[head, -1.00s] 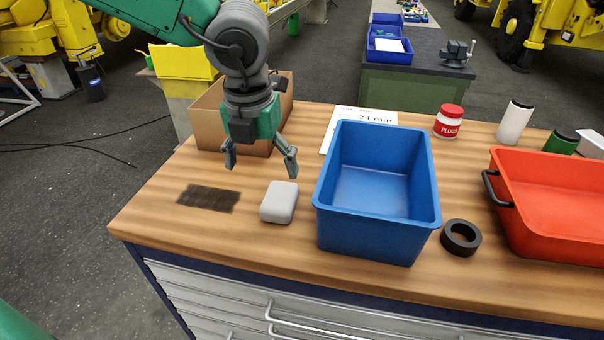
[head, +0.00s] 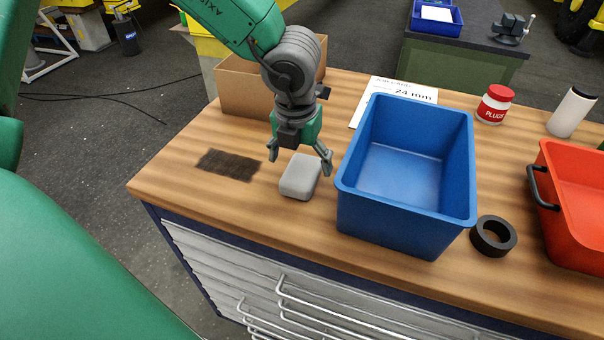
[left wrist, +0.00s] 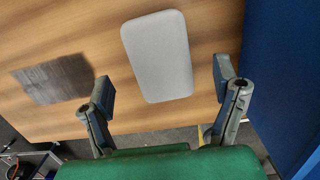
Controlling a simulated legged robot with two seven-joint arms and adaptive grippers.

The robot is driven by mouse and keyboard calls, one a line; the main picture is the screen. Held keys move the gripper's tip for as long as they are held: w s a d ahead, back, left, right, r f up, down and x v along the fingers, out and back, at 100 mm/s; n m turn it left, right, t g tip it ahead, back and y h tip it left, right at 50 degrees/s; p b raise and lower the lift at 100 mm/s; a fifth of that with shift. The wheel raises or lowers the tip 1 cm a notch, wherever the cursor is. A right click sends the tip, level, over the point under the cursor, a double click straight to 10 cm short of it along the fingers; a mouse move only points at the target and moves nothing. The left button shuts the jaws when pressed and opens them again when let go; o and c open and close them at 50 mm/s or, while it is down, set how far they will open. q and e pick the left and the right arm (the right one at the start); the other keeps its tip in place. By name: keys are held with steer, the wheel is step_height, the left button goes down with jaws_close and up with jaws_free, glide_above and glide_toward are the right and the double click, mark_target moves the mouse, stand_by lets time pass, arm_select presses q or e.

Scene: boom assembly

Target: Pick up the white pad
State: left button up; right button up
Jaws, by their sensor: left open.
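The white pad (head: 300,177), a light grey-white rounded block, lies flat on the wooden workbench near its front edge, left of the blue bin. My left gripper (head: 299,162) is open and empty, just above and behind the pad, with its fingers spread to either side. In the left wrist view the pad (left wrist: 158,56) lies beyond and between the two open fingertips (left wrist: 166,86), with no finger seen touching it. My right gripper is not in view.
The blue bin (head: 352,205) stands close right of the pad. A black ring (head: 493,236) and a red tray (head: 572,205) are farther right. A cardboard box (head: 243,88) stands behind the gripper. A dark patch (head: 229,165) lies left of the pad on otherwise bare wood.

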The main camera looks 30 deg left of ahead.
mark_target(303, 169)
arm_select(q)
steer(key=f, duration=0.3)
steer(key=shift+w+a+f, duration=0.25)
steer(key=shift+w+f, duration=0.05)
steer(key=shift+w+d+f, duration=0.1)
steer(key=shift+d, duration=0.25)
steer(key=c, duration=1.3)
steer(key=shift+a, duration=0.15)
step_height(303, 169, up, 10)
steer(key=shift+r+p, duration=0.1)
steer(key=shift+p, duration=0.2)
